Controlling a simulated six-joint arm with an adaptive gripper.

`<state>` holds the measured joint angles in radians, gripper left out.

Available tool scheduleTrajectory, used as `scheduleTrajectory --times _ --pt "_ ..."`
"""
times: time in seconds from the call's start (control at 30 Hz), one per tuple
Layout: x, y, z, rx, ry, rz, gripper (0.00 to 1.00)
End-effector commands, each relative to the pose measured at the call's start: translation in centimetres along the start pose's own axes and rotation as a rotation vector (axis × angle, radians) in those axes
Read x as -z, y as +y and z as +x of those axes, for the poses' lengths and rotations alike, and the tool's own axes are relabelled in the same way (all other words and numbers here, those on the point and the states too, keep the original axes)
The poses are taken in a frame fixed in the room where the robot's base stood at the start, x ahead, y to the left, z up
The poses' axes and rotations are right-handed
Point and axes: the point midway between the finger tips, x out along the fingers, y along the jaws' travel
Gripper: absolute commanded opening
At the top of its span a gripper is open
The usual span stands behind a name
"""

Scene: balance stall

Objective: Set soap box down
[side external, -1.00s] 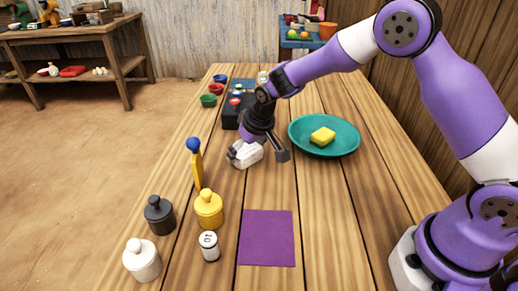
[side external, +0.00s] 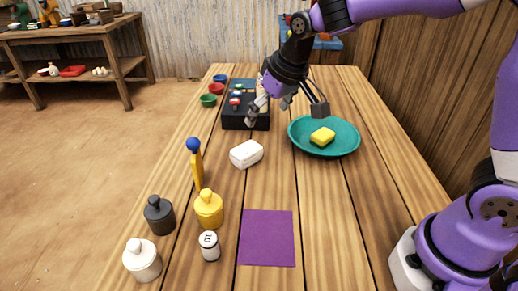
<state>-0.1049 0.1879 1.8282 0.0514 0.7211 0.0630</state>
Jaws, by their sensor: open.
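The white soap box (side external: 246,154) lies flat on the wooden table, left of the teal dish and in front of the black box. My gripper (side external: 285,116) is above and behind it, raised off the table. Its fingers are spread wide and empty, apart from the soap box.
A teal dish (side external: 348,149) holds a yellow block (side external: 322,136). A black box (side external: 232,116) and small coloured bowls (side external: 208,100) stand at the back. Yellow (side external: 209,211), black (side external: 159,215) and white (side external: 141,260) weights stand front left. A purple mat (side external: 266,239) lies bare at the front.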

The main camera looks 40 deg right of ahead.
Motion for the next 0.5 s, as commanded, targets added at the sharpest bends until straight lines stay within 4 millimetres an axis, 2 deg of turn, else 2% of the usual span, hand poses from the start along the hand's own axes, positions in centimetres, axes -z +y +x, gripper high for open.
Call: scheduleTrajectory --times 0.1,0.2,0.3,0.4,0.5 --pt "-2.7 1.1 -4.2 0.001 0.029 0.004 1.0" --pt "-6.0 1.9 -7.2 0.002 0.047 0.005 1.0" --pt "-9.4 2.4 -9.1 0.001 0.064 0.004 1.0" --pt "-12.1 2.7 -9.9 -0.001 0.076 0.002 1.0" --pt "-13.9 2.9 -10.2 -0.002 0.083 0.001 1.0"
